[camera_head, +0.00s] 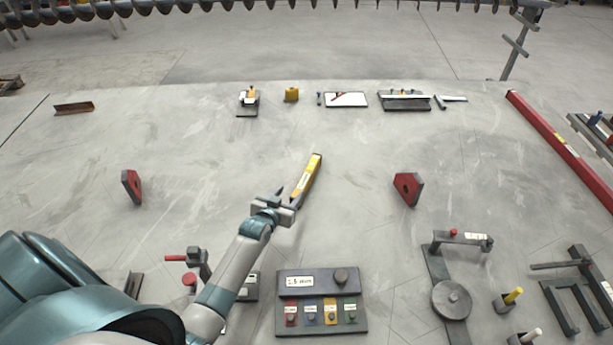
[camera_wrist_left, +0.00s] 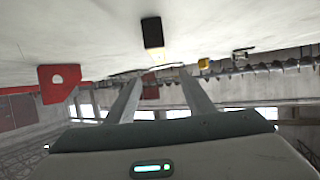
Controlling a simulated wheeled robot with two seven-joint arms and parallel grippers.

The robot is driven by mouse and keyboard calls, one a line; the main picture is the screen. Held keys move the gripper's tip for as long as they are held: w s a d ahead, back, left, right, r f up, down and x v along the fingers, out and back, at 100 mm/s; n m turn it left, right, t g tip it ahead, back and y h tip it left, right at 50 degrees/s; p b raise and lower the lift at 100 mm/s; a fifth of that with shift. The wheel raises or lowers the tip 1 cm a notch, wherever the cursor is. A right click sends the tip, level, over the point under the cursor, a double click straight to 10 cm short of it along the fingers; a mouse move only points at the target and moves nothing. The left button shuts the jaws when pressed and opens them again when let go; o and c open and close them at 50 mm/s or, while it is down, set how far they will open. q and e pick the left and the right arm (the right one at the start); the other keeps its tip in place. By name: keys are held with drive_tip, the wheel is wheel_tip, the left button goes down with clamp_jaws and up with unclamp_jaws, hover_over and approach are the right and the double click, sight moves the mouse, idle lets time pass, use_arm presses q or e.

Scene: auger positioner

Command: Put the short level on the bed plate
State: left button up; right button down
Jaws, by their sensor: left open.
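The short level is a yellow bar with dark ends (camera_head: 309,178), lying slantwise near the middle of the large grey surface, which looks like the bed plate (camera_head: 225,150). My left gripper (camera_head: 283,206) is at the level's near end, with its jaws open. In the left wrist view, which looks upside down, the level's dark end (camera_wrist_left: 152,32) shows ahead of the spread fingers (camera_wrist_left: 158,76), with nothing between them. I cannot tell from the head view whether a finger touches the level. My right gripper is not in view.
Red angle blocks stand left (camera_head: 132,186) and right (camera_head: 408,188) of the level. A labelled panel (camera_head: 322,300) lies in front. Small tools and a yellow block (camera_head: 291,95) line the back. Clamp fixtures (camera_head: 452,298) crowd the front right. The surface around the level is clear.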

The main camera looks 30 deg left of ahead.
use_arm(q)
drive_tip(key=shift+w, duration=0.15)
drive_tip(key=b, duration=0.8)
approach(306, 176)
drive_tip(key=x, duration=0.3)
drive_tip(key=shift+w+a+f, duration=0.2)
drive_tip(key=shift+f, duration=0.05)
drive_tip(key=shift+w+f+b, duration=0.2)
drive_tip(key=shift+w+b, duration=0.3)
drive_tip(key=shift+w, duration=0.1)
drive_tip(key=shift+w+a, duration=0.1)
drive_tip(key=shift+w, duration=0.25)
